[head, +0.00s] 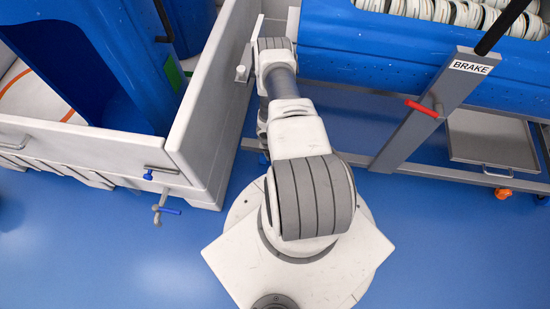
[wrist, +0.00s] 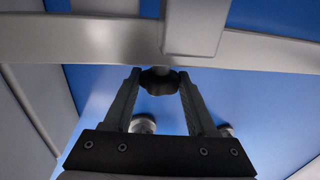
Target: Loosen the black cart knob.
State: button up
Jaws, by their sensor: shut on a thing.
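The black cart knob (wrist: 159,82) shows in the wrist view, dark and lobed, under a grey metal frame bar (wrist: 95,38). My gripper (wrist: 160,76) has one finger on each side of the knob and is shut on it. The knob sits between the fingertips, close below the joint of the bar and an upright post (wrist: 196,25). In the head view my arm reaches away between the grey tub and the cart (head: 385,178); the gripper and the knob are hidden there.
The cart carries a blue tub (head: 400,50) with striped rolls, a post labelled BRAKE (head: 470,67) with a red handle (head: 421,108), and a low tray (head: 492,140). A grey walled tub (head: 205,120) stands close on the left. Blue floor (head: 450,250) is clear at front right.

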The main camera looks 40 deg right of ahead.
jog(key=shift+w+a+f+g+h+b, duration=0.1)
jog(key=shift+g+h+b, duration=0.05)
jog(key=shift+g+h, duration=0.35)
jog(key=shift+a+g+h+b, duration=0.1)
jog(key=shift+g+h+b, duration=0.05)
jog(key=shift+g+h, duration=0.3)
jog(key=shift+w+g+h, duration=0.1)
jog(key=shift+g+h, duration=1.05)
jog(key=shift+g, duration=0.3)
jog(key=o, duration=1.4)
jog(key=shift+d, duration=0.1)
